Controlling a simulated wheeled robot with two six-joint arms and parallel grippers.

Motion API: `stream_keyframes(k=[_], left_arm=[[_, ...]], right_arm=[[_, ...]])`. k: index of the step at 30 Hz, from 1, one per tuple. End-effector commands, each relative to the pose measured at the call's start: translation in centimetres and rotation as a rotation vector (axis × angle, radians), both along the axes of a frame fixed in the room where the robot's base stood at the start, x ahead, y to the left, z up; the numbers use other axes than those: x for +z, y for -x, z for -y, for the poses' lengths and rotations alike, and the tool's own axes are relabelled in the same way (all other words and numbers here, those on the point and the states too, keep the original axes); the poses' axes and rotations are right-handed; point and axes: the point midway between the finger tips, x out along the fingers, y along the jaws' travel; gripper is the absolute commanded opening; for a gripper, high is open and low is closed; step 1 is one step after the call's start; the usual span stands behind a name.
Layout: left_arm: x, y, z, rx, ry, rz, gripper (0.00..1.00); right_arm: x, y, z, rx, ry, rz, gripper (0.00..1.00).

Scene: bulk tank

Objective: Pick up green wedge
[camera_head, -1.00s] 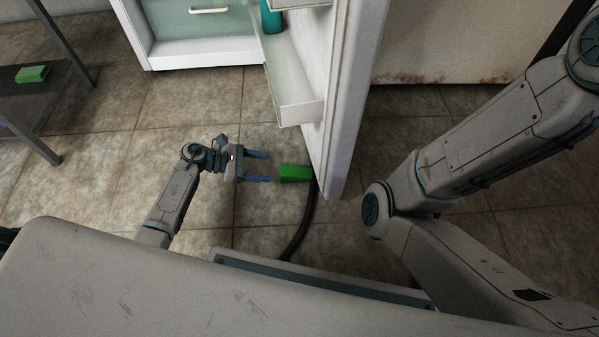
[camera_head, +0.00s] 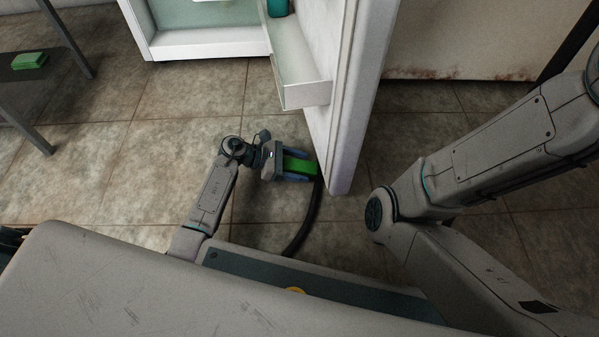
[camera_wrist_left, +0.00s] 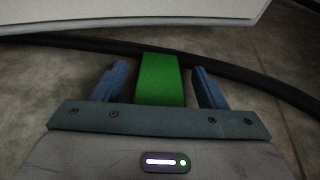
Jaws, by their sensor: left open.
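The green wedge (camera_head: 301,166) lies on the tiled floor just in front of the open fridge door's lower edge. My left gripper (camera_head: 304,167) is open, with its blue fingers on either side of the wedge. In the left wrist view the wedge (camera_wrist_left: 160,80) sits between the two fingers (camera_wrist_left: 160,84), with a gap showing on each side. The wedge's near end is hidden behind the gripper body. My right arm crosses the right of the head view, but its gripper is out of the picture.
The open fridge door (camera_head: 352,95) stands right beyond the wedge. A dark hose (camera_head: 306,222) runs on the floor behind the wedge and toward my base. A dark table (camera_head: 40,85) at the left holds a green block (camera_head: 29,61). The floor left of the gripper is clear.

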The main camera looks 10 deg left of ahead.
Motion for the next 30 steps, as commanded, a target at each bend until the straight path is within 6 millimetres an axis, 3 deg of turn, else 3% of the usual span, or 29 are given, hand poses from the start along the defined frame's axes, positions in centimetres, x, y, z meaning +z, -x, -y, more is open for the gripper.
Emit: stream_keyframes(k=[8,16,30], left_arm=[[-0.1,-0.1,0.4,0.001,-0.001,0.0,0.65],[-0.1,-0.1,0.3,0.001,-0.001,0.0,0.16],[0.8,-0.1,0.3,0.001,0.0,0.0,0.15]], right_arm=[[-0.2,0.0,0.0,0.0,0.0,0.0,0.0],[-0.2,0.0,0.0,0.0,0.0,0.0,0.0],[0.8,0.0,0.0,0.001,0.0,0.0,0.0]])
